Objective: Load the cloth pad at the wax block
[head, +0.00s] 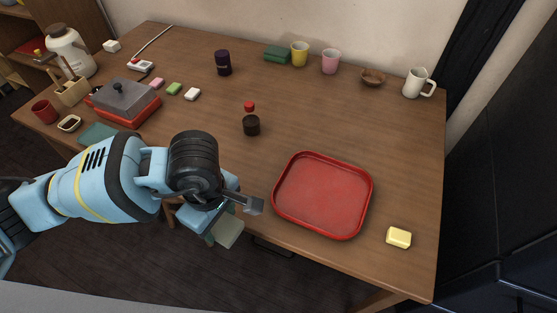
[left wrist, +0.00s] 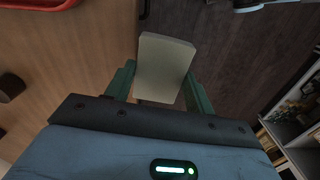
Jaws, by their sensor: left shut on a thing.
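A pale grey-green pad (head: 228,232), which looks like the cloth pad, is held in my left gripper (head: 232,213). The left wrist view shows the pad (left wrist: 165,62) between the two green fingers, which are shut on it. The gripper hangs just off the table's front edge, left of the red tray, with floor behind the pad. A pale yellow block (head: 398,238), which looks like the wax block, lies on the table near the front right corner, right of the tray and well apart from my gripper. My right gripper is not in view.
The empty red tray (head: 322,194) lies between my gripper and the yellow block. A dark bottle with a red cap (head: 251,120) stands behind it. Cups, a bowl (head: 373,77) and a white mug (head: 417,83) line the back. A red grill (head: 126,101) stands left.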

